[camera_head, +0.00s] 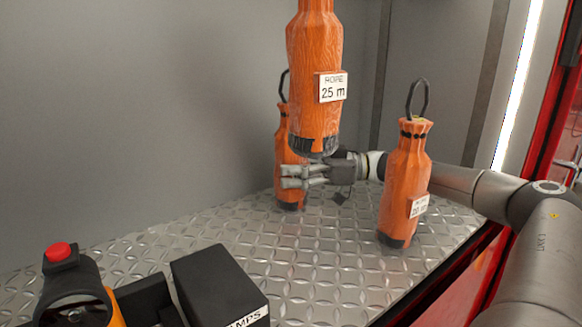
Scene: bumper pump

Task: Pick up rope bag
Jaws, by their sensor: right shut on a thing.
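Three orange rope bags show in the head view. The back rope bag (283,134) stands upright on the metal floor, partly hidden by the front bag and my gripper. My right gripper (303,177) reaches in from the right and is shut on this bag at its lower half, its fingers across the side facing me. The front rope bag (313,60), labelled "ROPE 25 m", is nearer and above the gripper; its top is out of view. The right rope bag (405,175) stands upright with a dark loop on top, in front of my right arm. My left gripper is not in view.
The bags stand over a diamond-plate floor (230,230) against grey walls (130,110). At the lower left are a black device with a red button (59,252) and a black box (215,284) with a partly visible label. The plate's middle is clear.

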